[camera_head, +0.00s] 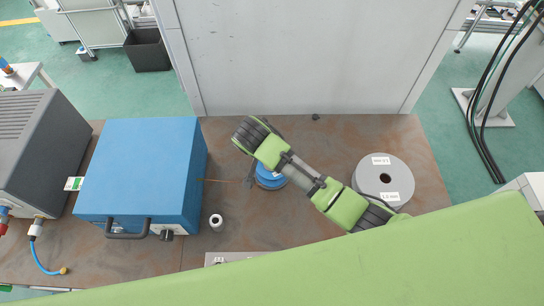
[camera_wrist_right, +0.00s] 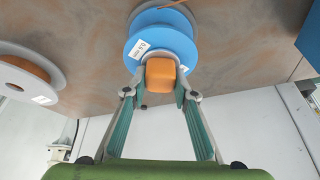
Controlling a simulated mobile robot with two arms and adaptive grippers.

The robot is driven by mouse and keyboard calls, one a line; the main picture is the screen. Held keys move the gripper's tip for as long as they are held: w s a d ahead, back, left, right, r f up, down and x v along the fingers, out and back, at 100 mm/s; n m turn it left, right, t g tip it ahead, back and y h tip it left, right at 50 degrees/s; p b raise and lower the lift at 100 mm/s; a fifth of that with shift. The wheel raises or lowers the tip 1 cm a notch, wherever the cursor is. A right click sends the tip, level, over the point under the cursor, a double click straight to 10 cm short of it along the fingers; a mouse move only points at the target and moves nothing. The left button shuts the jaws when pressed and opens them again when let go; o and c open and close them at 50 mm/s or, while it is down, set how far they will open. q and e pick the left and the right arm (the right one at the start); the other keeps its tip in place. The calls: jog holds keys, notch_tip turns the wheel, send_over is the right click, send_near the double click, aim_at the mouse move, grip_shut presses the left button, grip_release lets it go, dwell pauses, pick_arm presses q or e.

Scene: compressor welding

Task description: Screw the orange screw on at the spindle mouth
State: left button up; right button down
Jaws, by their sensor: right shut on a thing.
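In the right wrist view, my right gripper (camera_wrist_right: 160,82) is shut on the orange screw (camera_wrist_right: 160,72), a rounded block held between its fingertips. The screw is in front of the middle of a blue wire spool (camera_wrist_right: 165,38) with a white label. The spindle mouth is hidden behind the screw, so I cannot tell whether they touch. In the head view, the blue spool (camera_head: 270,178) is partly covered by my green right arm; the screw and fingertips cannot be made out there. My left gripper is in neither view.
A blue box (camera_head: 145,165) with a dark handle stands on the brown bench (camera_head: 310,240), left of the spool. A small white roll (camera_head: 216,221) stands by the box. A large grey spool (camera_head: 398,176) with labels stands at right. A grey panel (camera_head: 310,55) rises behind.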

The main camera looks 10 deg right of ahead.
jog(key=shift+s+f+m, duration=0.3)
jog(key=shift+f+m, duration=0.1)
jog(key=shift+m, duration=0.1)
jog(key=c, duration=1.6)
grip_release()
jog(key=shift+o, duration=0.2)
jog(key=shift+w, duration=0.1)
jog(key=shift+r, duration=0.1)
jog(key=v, duration=0.7)
jog(key=shift+w+a+r, duration=0.15)
jog(key=shift+r, duration=0.05)
